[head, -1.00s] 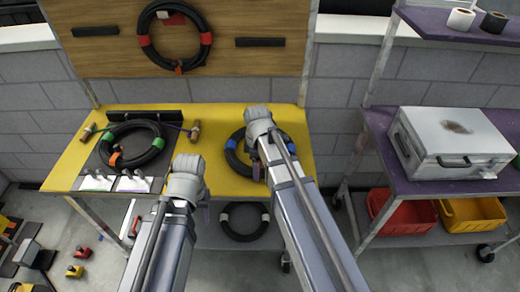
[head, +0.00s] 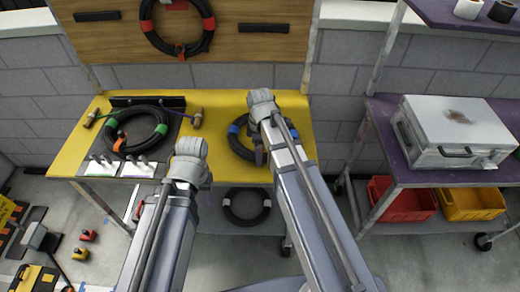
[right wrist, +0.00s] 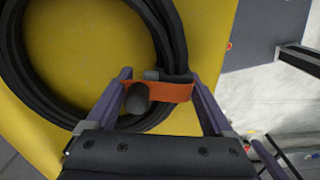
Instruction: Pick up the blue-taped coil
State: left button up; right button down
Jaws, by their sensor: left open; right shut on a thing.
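The blue-taped coil (head: 233,145) is a black ring of hose lying on the right part of the yellow workbench top. My right arm covers its right side in the head view. My right gripper (head: 259,156) is down at the coil's near right edge. In the right wrist view the coil (right wrist: 172,45) runs between the purple fingers, which are shut on it at an orange band (right wrist: 168,92). Blue tape is not visible in that view. My left gripper (head: 205,182) is open and empty at the bench's front edge, left of the coil.
Another coil (head: 160,143) with green and orange tape lies on the bench's left. A red-taped coil (head: 147,12) hangs on the wooden board. A white-taped coil (head: 245,223) is below the bench. A silver case (head: 455,132) stands on the purple shelf (head: 385,125) at right.

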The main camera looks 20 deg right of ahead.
notch_tip(320, 180, up, 9)
jog(key=p, duration=0.8)
pick_arm(q)
notch_tip(320, 180, up, 9)
pick_arm(e)
jog(key=shift+f, duration=0.1)
pick_arm(q)
jog(key=shift+f, duration=0.1)
jog(key=shift+c, duration=0.5)
